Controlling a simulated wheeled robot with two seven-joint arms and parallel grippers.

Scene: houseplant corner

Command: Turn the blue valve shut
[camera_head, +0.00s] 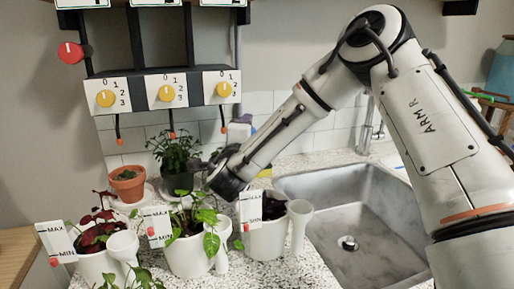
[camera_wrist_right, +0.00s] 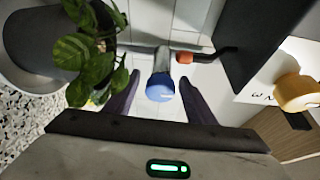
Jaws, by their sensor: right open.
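The blue valve (camera_wrist_right: 160,87) shows as a round blue knob on the end of a grey stem in the right wrist view. My right gripper (camera_wrist_right: 158,77) is open, with one dark finger on each side of the blue knob. I cannot tell whether either finger touches it. In the head view my right arm reaches in from the right, and its wrist hangs over the counter near the dark potted plant (camera_head: 176,152). The blue valve is not visible in the head view. My left gripper is not in view.
Green leaves (camera_wrist_right: 85,50) hang close to the left finger. A yellow dial (camera_wrist_right: 297,92) and an orange-tipped tube (camera_wrist_right: 185,57) are nearby. White planters (camera_head: 190,255) line the counter front, with a terracotta pot (camera_head: 128,186) behind. A sink (camera_head: 345,215) lies right.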

